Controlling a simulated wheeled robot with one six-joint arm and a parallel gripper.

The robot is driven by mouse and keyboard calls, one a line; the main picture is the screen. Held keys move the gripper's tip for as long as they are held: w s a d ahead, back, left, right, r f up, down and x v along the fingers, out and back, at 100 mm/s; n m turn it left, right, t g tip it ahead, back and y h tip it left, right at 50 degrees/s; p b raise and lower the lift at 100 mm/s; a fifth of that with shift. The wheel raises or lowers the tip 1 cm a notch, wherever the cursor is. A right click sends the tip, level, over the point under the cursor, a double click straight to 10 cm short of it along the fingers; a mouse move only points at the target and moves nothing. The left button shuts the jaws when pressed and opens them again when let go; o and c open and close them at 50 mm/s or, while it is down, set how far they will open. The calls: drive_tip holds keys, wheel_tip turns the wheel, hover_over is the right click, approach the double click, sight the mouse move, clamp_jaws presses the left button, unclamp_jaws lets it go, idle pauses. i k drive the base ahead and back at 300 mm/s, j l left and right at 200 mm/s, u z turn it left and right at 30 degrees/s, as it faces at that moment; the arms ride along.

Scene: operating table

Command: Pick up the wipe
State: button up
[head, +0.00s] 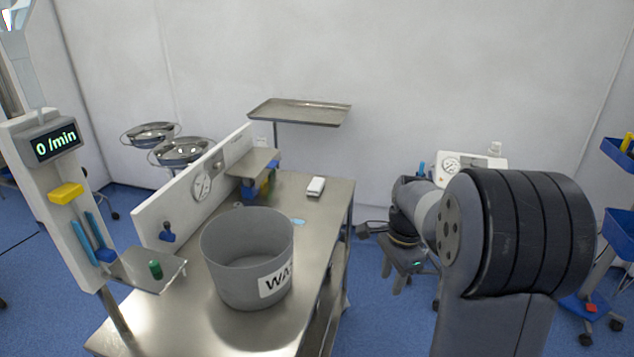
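A small flat light-blue piece (297,221), which looks like the wipe, lies on the steel table (325,215) just right of and behind the grey bucket. It is partly hidden by the bucket's rim. My gripper (398,280) points down beyond the table's right edge, over the blue floor. Its fingers look apart with nothing between them. It is well to the right of the light-blue piece and touches nothing that I can see.
A large grey bucket (225,255) with a "WA" label stands on the table. A white panel (160,205) stands along the table's left side. A steel tray (300,112) stands behind.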

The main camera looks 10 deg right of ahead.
sight(315, 188)
drive_tip(key=i+l+u, duration=0.1)
drive_tip(key=l+u, duration=0.2)
drive_tip(key=l, duration=0.45)
drive_tip(key=l+u, duration=0.35)
drive_tip(key=l, duration=0.45)
drive_tip(key=i+l+u, duration=0.65)
drive_tip(key=l, duration=0.25)
drive_tip(key=i+l+u, duration=0.45)
drive_tip(key=l, duration=0.4)
drive_tip(key=i+l+u, duration=0.1)
drive_tip(key=i+l, duration=0.15)
